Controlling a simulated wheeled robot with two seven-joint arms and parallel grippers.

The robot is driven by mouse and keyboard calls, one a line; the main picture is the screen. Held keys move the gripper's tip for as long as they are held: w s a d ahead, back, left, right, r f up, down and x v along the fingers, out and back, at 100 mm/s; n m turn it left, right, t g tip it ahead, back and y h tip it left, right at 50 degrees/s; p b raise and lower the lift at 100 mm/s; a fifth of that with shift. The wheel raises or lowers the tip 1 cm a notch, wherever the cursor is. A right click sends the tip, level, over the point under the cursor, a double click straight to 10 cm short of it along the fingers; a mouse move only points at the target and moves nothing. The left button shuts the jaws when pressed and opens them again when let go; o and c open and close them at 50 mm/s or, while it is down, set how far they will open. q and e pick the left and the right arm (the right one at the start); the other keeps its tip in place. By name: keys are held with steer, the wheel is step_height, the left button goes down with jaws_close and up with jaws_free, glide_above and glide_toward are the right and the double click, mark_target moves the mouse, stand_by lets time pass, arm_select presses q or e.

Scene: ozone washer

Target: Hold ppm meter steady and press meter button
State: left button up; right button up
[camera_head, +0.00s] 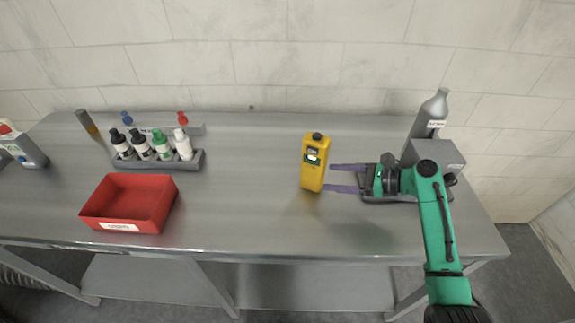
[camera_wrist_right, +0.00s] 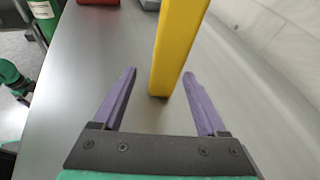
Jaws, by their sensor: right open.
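The yellow ppm meter (camera_head: 313,170) stands upright on the steel table, with a small screen on its upper front and a dark knob on top. In the right wrist view the meter's yellow body (camera_wrist_right: 176,50) rises just beyond the fingertips. My right gripper (camera_head: 331,178) is open, its purple fingers pointing left at the meter. In the right wrist view the open fingers (camera_wrist_right: 160,73) lie either side of the meter's base line, with no visible grip on it. My left gripper is not in the head view. I cannot make out a separate meter button.
A red bin (camera_head: 130,228) and a rack of several small bottles (camera_head: 197,165) stand on the left of the steel table (camera_head: 250,215). A grey device with a bottle (camera_head: 432,112) stands behind my right gripper.

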mark_target(296, 190)
steer(key=shift+w+a+f, duration=0.1)
steer(key=shift+a+f, duration=0.1)
steer(key=shift+a, duration=0.35)
steer(key=shift+s+a+f, duration=0.1)
steer(key=shift+s+f, duration=0.1)
steer(key=shift+s, duration=0.05)
steer(key=shift+s+f+y, duration=0.3)
steer(key=shift+s, duration=0.2)
steer(key=shift+f+g, duration=0.15)
steer(key=shift+g, duration=0.25)
steer(key=b+x, duration=0.4)
steer(key=x, duration=0.1)
steer(key=shift+a+f, duration=0.15)
steer(key=shift+f, duration=0.15)
steer(key=a, duration=0.1)
steer(key=w+a, duration=0.1)
steer(key=a, duration=0.1)
steer(key=shift+w+a+f, duration=0.15)
steer(key=shift+a, duration=0.15)
steer(key=shift+w+a+f, duration=0.1)
steer(key=shift+a+f, duration=0.1)
steer(key=shift+a, duration=0.3)
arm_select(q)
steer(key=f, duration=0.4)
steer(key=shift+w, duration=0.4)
arm_select(e)
steer(key=c, duration=0.8)
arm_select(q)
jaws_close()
